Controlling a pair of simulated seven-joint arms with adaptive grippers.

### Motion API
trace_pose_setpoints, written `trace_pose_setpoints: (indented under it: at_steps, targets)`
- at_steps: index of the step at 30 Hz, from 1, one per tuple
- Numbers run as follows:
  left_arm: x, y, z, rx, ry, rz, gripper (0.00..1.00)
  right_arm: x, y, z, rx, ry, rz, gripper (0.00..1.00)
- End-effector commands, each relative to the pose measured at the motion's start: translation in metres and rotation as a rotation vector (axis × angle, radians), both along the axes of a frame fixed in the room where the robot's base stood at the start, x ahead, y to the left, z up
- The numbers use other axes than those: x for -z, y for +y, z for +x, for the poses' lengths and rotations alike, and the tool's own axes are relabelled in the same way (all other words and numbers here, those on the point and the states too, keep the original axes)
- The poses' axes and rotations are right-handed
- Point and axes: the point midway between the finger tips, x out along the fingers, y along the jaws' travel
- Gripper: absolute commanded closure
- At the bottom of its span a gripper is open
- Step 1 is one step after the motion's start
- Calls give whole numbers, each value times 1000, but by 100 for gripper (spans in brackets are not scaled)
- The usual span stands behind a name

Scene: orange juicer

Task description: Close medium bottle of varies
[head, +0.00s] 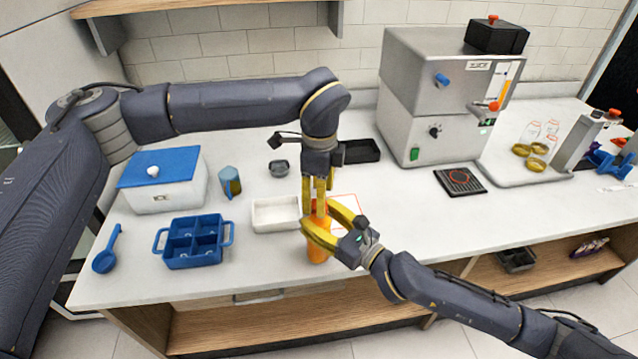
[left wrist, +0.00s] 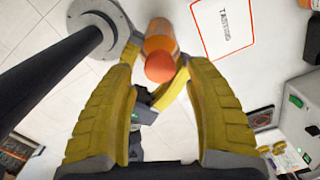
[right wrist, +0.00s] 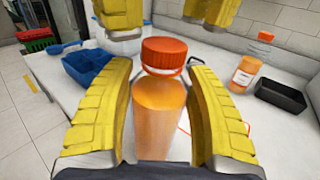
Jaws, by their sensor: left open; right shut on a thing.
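An orange-filled bottle (head: 318,254) stands near the counter's front edge. Its red-orange cap (right wrist: 163,52) sits on top of the neck in the right wrist view; whether it is screwed tight I cannot tell. My right gripper (head: 318,212) is shut around the bottle's body, with one finger on each side in the right wrist view. My left gripper (left wrist: 160,75) points down above the bottle and is open. In the left wrist view the cap lies between and beyond its fingers. In the head view the two grippers hide the cap and the upper bottle.
A white tray (head: 268,226) and a blue divided tray (head: 195,262) stand left of the bottle. A blue-lidded box (head: 160,199) and a juicer machine (head: 430,110) stand behind. Another orange-capped bottle (right wrist: 243,72) and a black tray (right wrist: 280,95) show in the right wrist view.

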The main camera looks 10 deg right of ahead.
Motion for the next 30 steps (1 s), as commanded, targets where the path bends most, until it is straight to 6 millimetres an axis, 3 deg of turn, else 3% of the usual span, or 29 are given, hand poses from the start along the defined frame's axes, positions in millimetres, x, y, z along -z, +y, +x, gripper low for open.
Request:
trace_pose_setpoints:
  at_steps: [9, 22, 30]
  targets:
    - [25, 0, 0, -1, 1, 0, 47, -1, 0, 0, -1, -3, 1, 100]
    - [27, 0, 0, 0, 0, 0, 47, -1, 0, 0, -1, -3, 1, 100]
    - [27, 0, 0, 0, 0, 0, 78, -1, 0, 0, -1, -3, 1, 100]
